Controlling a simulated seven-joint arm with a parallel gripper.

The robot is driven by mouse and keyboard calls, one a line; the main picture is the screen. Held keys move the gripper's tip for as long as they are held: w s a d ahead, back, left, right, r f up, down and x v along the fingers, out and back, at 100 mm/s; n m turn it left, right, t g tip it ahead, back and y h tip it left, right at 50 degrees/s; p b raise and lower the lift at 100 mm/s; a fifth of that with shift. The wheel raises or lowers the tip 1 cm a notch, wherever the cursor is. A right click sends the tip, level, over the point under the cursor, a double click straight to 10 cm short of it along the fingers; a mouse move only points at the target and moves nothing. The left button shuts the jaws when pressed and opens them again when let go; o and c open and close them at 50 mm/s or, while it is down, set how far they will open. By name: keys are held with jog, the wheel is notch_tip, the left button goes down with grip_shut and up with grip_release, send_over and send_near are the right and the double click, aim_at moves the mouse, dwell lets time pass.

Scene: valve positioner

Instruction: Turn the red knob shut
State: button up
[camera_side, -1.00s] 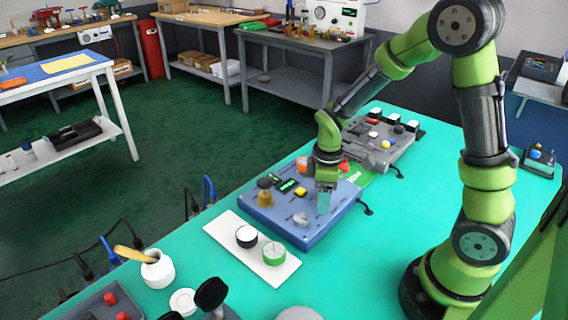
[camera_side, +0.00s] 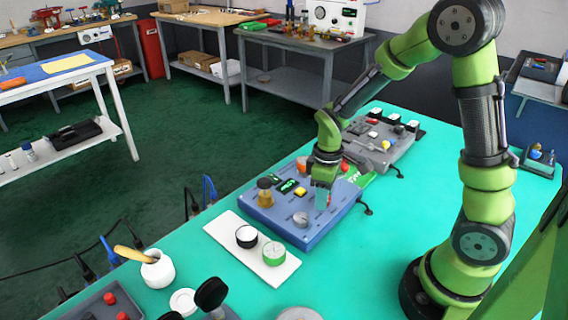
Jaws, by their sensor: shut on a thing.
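The blue-grey valve panel (camera_side: 285,228) lies on the green table. My gripper (camera_side: 323,201) points down over the right part of this panel.
On the panel are an amber knob (camera_side: 265,196), a yellow button (camera_side: 300,192) and a grey dial (camera_side: 301,219). A white tray (camera_side: 226,230) with black and green round gauges lies in front. A grey device (camera_side: 385,157) stands behind.

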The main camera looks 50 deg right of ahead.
jog(key=m, duration=1.1)
jog(key=shift+m, duration=2.1)
jog(key=o, duration=1)
jog(key=shift+o, duration=0.2)
notch_tip(320, 180, up, 17)
